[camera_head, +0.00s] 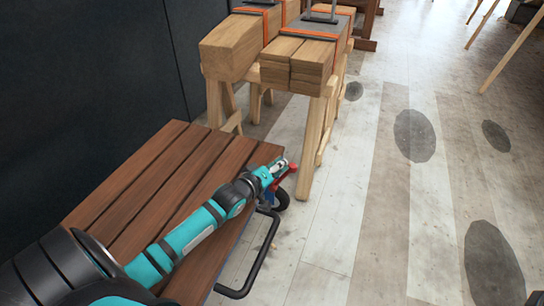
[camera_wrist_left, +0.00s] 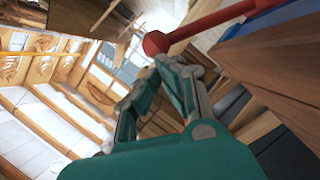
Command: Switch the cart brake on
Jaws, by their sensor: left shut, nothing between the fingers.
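The cart has a brown slatted wooden top (camera_head: 150,165) and a black bar handle (camera_head: 262,258) at its right end. A red lever (camera_head: 291,170) shows in small part at the cart's far right corner, above a caster wheel (camera_head: 281,199). In the left wrist view the red lever (camera_wrist_left: 205,27) is a bar with a rounded end, just beyond my fingers. My left gripper (camera_head: 281,166) reaches over the cart to this corner, shut and empty. Its teal fingers also show in the left wrist view (camera_wrist_left: 160,75). I cannot tell whether they touch the lever. My right gripper is out of view.
Sawhorses (camera_head: 316,140) carrying stacked timber beams (camera_head: 232,45) with orange straps stand just beyond the cart. A dark wall (camera_head: 80,90) runs along the left. The plank floor (camera_head: 380,210) on the right is open, with dark round patches.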

